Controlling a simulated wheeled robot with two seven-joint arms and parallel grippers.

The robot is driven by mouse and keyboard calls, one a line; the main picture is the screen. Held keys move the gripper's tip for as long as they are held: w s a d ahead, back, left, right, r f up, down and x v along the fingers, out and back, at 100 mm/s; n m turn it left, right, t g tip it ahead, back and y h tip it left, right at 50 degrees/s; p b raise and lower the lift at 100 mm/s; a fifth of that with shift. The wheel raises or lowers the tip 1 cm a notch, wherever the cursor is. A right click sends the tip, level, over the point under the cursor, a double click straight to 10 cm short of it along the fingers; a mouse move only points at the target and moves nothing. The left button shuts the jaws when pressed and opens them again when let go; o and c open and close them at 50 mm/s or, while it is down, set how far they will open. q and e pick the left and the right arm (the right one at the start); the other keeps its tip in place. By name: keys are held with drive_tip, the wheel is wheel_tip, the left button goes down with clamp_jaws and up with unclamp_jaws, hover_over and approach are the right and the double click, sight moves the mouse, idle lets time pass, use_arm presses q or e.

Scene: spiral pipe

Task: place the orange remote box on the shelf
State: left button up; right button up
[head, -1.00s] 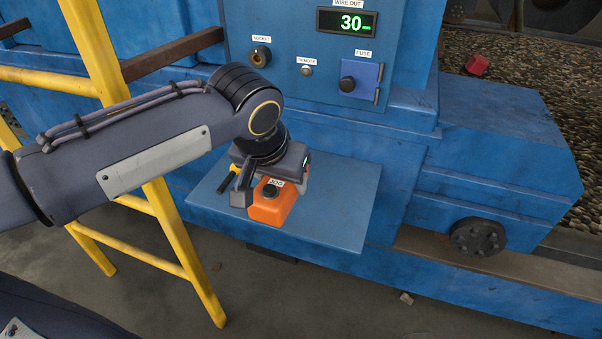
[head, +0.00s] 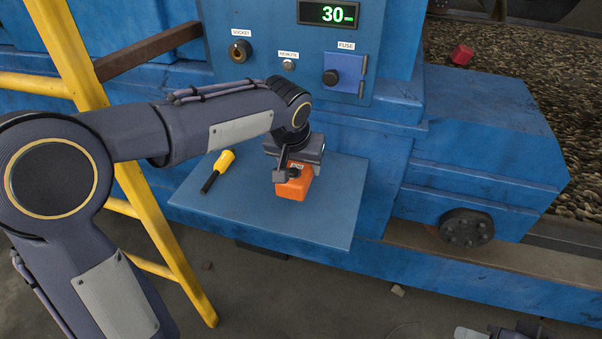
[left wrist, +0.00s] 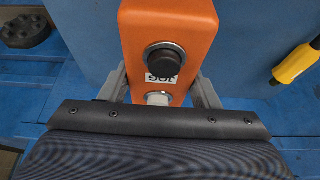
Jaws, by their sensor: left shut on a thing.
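The orange remote box (head: 299,189), with a dark round button and a JOG label, is over the blue shelf (head: 325,222). My left gripper (head: 295,170) is shut on the box from above. In the left wrist view the box (left wrist: 190,22) sits between my two grey fingers (left wrist: 160,92), its black button facing the camera. The box's underside is hidden, so I cannot tell whether it touches the shelf.
A yellow and black tool (head: 217,171) lies on the shelf left of the box. The panel (head: 290,75) with socket, fuse and display stands behind. A yellow ladder (head: 150,210) is to the left. The shelf's front right part is clear.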

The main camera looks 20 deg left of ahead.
use_arm(q)
drive_tip(key=shift+s+x, duration=0.2)
drive_tip(key=shift+x, duration=0.75)
drive_tip(key=shift+s+x, duration=0.2)
drive_tip(key=shift+x, duration=0.75)
drive_tip(key=shift+f, duration=0.15)
drive_tip(key=shift+f, duration=0.15)
drive_tip(key=o, duration=1.2)
